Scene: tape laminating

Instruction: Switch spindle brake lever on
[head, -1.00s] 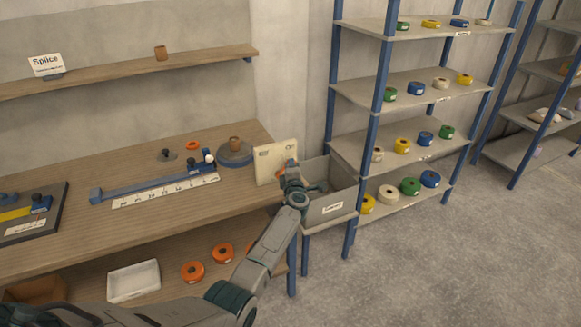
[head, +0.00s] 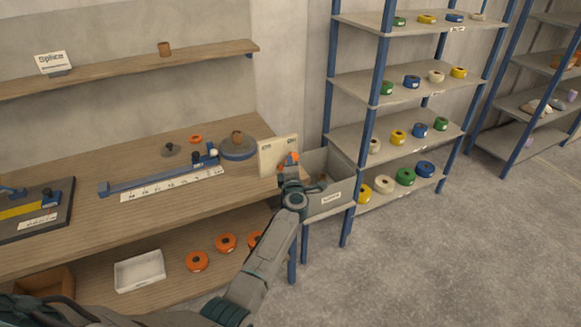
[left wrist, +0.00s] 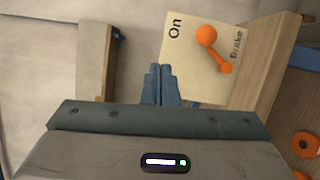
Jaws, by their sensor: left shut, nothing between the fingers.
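The orange brake lever (left wrist: 218,53) is mounted on a cream panel (left wrist: 190,76), and its round knob (left wrist: 206,35) lies near the word "On". "Brake" is printed on the other side of the lever. The panel (head: 268,160) stands at the right end of the workbench in the head view, with the orange lever (head: 288,158) partly behind my left gripper (head: 291,176). In the left wrist view that gripper (left wrist: 163,85) is shut and empty, its fingertips apart in the picture from the lever. My right gripper is not in view.
A grey bin (head: 328,195) stands right beside the panel. The bench (head: 85,230) carries a blue bar with a ruler strip (head: 172,185) and a grey disc (head: 237,152). Orange rolls (head: 226,242) and a white tray (head: 140,270) are on the lower shelf. A tape rack (head: 405,85) stands right.

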